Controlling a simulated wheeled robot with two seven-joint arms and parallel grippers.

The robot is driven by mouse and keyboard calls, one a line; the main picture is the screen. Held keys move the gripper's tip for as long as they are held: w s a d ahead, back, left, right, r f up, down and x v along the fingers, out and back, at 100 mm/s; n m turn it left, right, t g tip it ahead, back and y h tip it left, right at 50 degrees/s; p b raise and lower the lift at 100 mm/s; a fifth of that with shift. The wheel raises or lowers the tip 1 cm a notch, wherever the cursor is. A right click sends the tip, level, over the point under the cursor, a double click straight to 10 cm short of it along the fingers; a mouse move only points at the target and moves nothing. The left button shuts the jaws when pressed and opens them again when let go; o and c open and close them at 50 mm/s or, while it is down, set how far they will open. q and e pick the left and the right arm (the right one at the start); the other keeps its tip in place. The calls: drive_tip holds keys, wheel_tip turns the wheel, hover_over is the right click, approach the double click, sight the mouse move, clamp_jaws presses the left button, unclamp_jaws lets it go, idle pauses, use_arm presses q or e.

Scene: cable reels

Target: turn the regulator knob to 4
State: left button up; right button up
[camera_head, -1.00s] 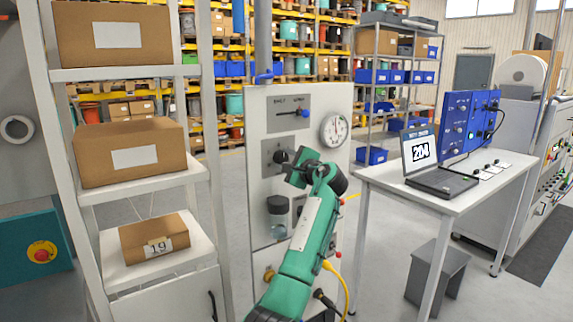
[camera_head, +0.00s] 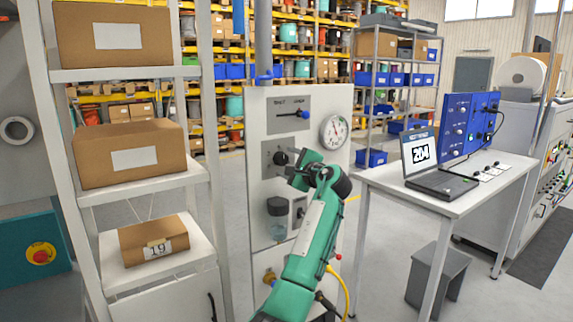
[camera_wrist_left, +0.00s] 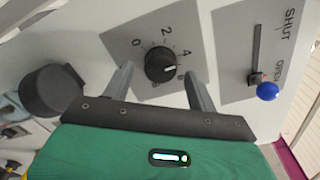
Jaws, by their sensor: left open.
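The regulator knob (camera_head: 281,158) is a round black knob on a grey plate of the upright white panel. In the left wrist view the knob (camera_wrist_left: 160,65) shows a short white mark on its lower right side, near the 4 and the figure after it; the exact reading is unclear. Figures 0, 2 and 4 (camera_wrist_left: 182,52) run around it. My left gripper (camera_head: 297,168) is close to the panel at the knob. In the wrist view its two fingers (camera_wrist_left: 159,86) are apart, one on each side of the knob, with visible gaps. My right gripper is out of view.
Above the knob is a slider with a blue handle (camera_head: 304,114), also in the wrist view (camera_wrist_left: 267,91), by OPEN. A round gauge (camera_head: 335,131) is to its right. A laptop table (camera_head: 447,199) stands right, box shelves (camera_head: 150,195) left.

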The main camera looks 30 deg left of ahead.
use_arm(q)
drive_tip(key=b+v, duration=0.3)
drive_tip(key=v, duration=0.9)
drive_tip(key=shift+d+b, duration=0.3)
drive_tip(key=shift+s+f, duration=0.1)
drive_tip(key=shift+s, duration=0.05)
